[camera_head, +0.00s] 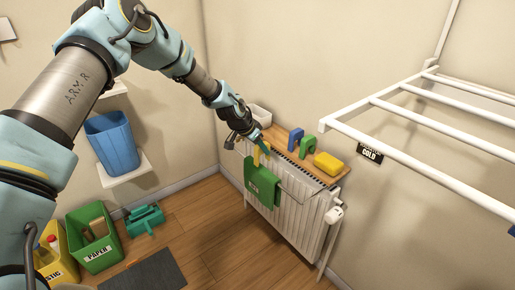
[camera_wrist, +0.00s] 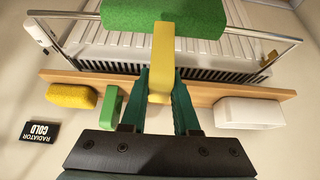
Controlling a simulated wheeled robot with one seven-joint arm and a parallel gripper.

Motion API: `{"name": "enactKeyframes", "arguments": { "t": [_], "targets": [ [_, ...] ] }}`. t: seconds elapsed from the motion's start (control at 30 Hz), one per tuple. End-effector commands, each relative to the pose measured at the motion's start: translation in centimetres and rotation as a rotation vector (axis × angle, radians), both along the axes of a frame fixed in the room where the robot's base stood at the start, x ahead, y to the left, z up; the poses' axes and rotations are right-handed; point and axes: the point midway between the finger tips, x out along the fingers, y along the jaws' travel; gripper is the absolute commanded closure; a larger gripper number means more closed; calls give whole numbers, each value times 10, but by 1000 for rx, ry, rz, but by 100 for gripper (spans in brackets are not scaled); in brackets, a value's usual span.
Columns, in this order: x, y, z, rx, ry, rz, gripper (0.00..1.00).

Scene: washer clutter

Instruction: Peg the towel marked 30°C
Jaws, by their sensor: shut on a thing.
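A green towel (camera_head: 263,183) hangs over the rail on the front of the radiator; its pale marking is too small to read. It also shows at the top of the wrist view (camera_wrist: 150,14). My gripper (camera_head: 260,146) is shut on a yellow peg (camera_wrist: 161,60), which stands out between the fingertips. The peg's far end overlaps the towel's lower edge in the wrist view; I cannot tell whether it touches the towel or the rail. A blue peg (camera_head: 295,139) and a green peg (camera_head: 307,147) stand on the wooden shelf.
The wooden shelf (camera_head: 284,147) above the white radiator (camera_head: 292,205) also holds a yellow sponge (camera_head: 328,164) and a white container (camera_head: 260,114). A white drying rack (camera_head: 400,110) juts out at right. A blue bucket (camera_head: 112,142) and recycling bins stand at left.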

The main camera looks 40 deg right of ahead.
Motion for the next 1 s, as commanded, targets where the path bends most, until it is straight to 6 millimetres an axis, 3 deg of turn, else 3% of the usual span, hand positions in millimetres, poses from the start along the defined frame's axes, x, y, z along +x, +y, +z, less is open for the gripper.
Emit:
{"name": "enactKeyframes", "arguments": {
  "t": [0.27,1.0],
  "targets": [
    [1,1,-2,0,-1,2,100],
    [1,1,-56,-1,-1,3,100]
  ]
}}
